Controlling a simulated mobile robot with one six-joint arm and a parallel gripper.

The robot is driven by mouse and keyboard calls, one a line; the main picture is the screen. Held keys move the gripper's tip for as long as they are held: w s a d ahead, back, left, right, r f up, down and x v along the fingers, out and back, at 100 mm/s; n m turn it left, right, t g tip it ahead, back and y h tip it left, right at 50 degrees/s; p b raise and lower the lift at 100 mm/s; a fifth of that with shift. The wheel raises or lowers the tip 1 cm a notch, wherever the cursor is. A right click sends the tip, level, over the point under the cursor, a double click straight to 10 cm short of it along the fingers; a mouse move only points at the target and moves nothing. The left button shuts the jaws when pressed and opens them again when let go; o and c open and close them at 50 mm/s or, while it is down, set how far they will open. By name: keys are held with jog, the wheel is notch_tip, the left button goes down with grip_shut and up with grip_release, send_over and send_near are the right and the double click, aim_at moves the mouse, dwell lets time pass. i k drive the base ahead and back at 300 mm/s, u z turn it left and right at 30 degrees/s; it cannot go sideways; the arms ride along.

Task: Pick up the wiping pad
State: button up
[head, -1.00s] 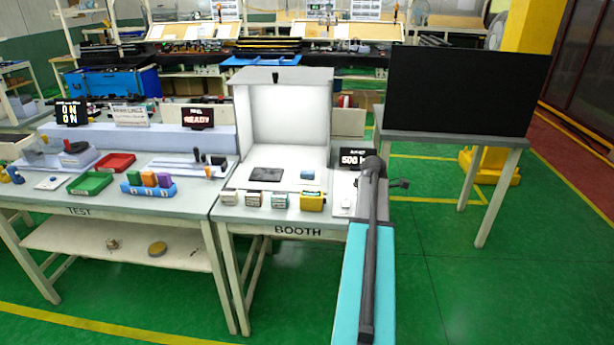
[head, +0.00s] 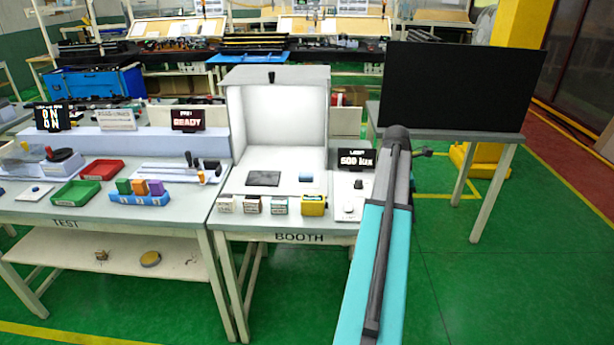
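No object is clearly recognisable as the wiping pad from here. My gripper (head: 424,153) shows only as a small dark shape beyond the top of my arm, right of the booth table and well apart from both pieces. Its fingers cannot be made out.
The white booth (head: 278,118) is open at the front. Several small boxes, including a yellow one (head: 313,205), line its table's front edge. A lux display (head: 357,160) stands at right. The test bench (head: 60,213) adjoins at left; a large black panel (head: 462,88) stands at right.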

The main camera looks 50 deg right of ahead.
aim_at(302, 177)
jog(key=u, duration=0.05)
jog(key=i, duration=1.55)
